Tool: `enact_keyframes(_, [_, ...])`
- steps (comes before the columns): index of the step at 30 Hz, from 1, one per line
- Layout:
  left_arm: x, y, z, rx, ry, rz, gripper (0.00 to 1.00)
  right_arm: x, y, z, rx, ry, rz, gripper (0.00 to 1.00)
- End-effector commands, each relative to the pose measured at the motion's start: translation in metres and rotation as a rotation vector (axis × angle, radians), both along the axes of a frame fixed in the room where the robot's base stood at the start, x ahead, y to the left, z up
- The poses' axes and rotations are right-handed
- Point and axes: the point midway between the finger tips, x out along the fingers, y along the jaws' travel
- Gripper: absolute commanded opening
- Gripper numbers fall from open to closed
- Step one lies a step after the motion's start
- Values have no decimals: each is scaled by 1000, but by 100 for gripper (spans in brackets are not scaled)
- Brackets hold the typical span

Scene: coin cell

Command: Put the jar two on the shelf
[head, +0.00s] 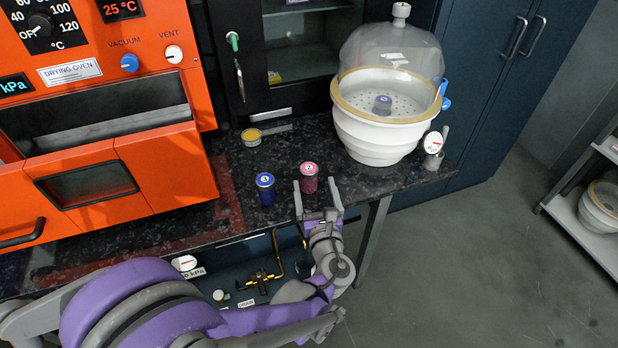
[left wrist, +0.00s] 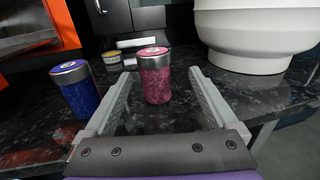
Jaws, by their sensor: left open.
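The pink jar with a "2" on its lid (head: 309,178) stands upright on the dark speckled counter. It also shows in the left wrist view (left wrist: 155,78). My left gripper (head: 317,190) is open, its fingers reaching in from the counter's front edge. In the left wrist view the jar stands between the far parts of the two fingers, with a visible gap on each side. A grey metal shelf (head: 570,222) stands at the far right, with a white bowl-like vessel on it. My right gripper is not in view.
A blue jar (head: 265,189) stands close left of the pink one. A yellow-topped tin (head: 251,138) is behind them. A white desiccator (head: 375,130) with a clear dome fills the right of the counter. The orange drying oven (head: 165,165) is at left. Open floor lies at right.

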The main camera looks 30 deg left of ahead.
Motion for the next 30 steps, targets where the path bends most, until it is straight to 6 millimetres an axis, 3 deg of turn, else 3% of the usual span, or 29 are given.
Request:
enact_keyframes(9, [29, 32, -7, 1, 1, 2, 92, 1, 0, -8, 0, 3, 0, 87])
enact_keyframes(20, [36, 37, -6, 0, 0, -1, 90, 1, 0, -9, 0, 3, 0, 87])
enact_keyframes(30, [36, 37, -6, 0, 0, -1, 29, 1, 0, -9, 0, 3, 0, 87])
